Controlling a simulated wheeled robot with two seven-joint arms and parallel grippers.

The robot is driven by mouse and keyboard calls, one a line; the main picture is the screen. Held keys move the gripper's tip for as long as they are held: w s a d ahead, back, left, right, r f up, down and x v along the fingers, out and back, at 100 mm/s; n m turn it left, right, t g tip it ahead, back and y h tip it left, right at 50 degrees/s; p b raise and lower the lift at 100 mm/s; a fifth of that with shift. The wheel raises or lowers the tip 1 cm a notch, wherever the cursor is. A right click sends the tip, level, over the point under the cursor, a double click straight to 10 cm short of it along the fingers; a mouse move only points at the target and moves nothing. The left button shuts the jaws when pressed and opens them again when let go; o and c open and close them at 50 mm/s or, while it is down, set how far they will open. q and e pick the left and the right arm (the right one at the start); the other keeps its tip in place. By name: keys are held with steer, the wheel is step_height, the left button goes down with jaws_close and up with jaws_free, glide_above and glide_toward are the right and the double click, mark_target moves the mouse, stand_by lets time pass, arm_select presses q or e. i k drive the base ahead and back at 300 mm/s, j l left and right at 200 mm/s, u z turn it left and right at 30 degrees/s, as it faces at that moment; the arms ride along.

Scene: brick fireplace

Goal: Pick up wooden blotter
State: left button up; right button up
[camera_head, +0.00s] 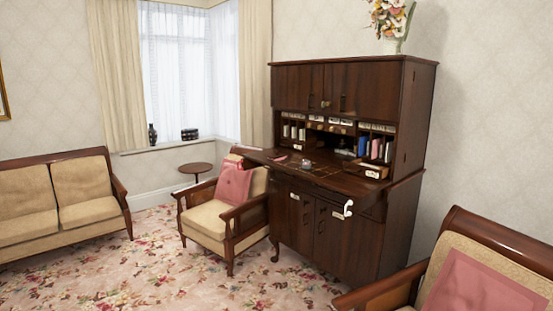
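The dark wooden bureau (360,87) stands against the wall with its desk flap (325,176) lowered. A small brown object with a pale patch (372,172) lies at the right rear of the flap, below the pigeonholes. It may be the wooden blotter, but it is too small to tell. A small pale object (306,163) and a small pink item (281,157) also lie on the flap. Neither of my grippers is in view.
An armchair with a pink cushion (234,184) stands at the bureau's left front. Another armchair (480,265) fills the lower right corner. A sofa (60,200) is at left, and a small round table (195,168) stands behind. Flowered carpet (150,270) lies open in the foreground.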

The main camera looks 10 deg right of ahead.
mark_target(278, 157)
steer(key=i+z, duration=0.15)
steer(key=i, duration=1.65)
steer(key=i+j+u, duration=0.15)
steer(key=i+u, duration=0.65)
steer(key=i, duration=0.15)
steer(key=i+l+u, duration=0.15)
steer(key=i+u, duration=0.2)
steer(key=i, duration=0.15)
steer(key=i+l+u, duration=0.25)
steer(key=i+u, duration=0.15)
steer(key=i+z, duration=0.2)
steer(key=z, duration=0.25)
steer(key=i+j+z, duration=0.1)
steer(key=z, duration=0.35)
steer(key=i+j+z, duration=0.2)
steer(key=z, duration=0.25)
